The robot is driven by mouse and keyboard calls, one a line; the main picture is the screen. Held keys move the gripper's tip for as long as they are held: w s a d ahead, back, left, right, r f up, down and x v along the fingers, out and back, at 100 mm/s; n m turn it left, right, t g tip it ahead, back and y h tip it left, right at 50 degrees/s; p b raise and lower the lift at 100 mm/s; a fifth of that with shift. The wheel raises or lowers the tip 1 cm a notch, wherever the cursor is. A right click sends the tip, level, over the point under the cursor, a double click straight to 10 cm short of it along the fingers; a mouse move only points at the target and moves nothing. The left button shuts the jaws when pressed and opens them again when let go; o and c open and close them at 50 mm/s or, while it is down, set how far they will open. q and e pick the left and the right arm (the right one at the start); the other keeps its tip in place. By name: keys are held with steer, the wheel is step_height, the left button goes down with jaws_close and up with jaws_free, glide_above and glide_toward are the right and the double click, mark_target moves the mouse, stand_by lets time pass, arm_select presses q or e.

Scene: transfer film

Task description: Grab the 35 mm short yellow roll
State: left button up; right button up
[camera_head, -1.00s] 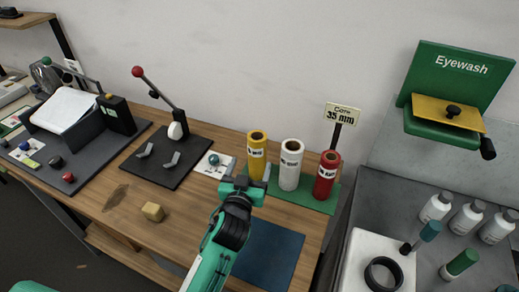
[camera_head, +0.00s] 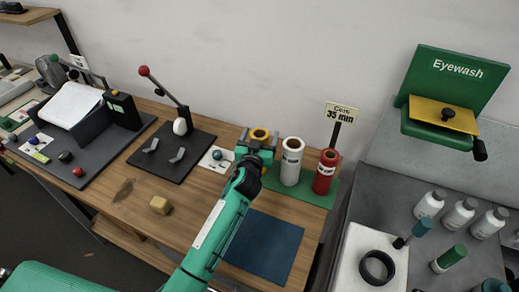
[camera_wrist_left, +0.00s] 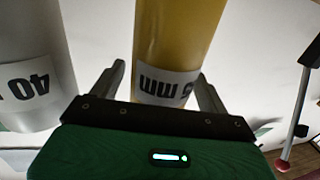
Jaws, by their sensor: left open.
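The yellow roll (camera_head: 259,134) stands upright at the left end of a row on the green mat (camera_head: 318,197). My right gripper is not in view.
A white roll (camera_head: 291,163) stands close to the right of the yellow one, then a red roll (camera_head: 325,173). A "35 mm" sign (camera_head: 342,112) stands behind them. A dark lever board (camera_head: 170,150) lies to the left. A blue mat (camera_head: 265,248) in front is bare.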

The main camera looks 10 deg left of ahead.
arm_select(q)
steer(key=shift+w, duration=0.4)
steer(key=c, duration=1.3)
steer(key=shift+c, duration=1.2)
steer(key=shift+r, duration=0.15)
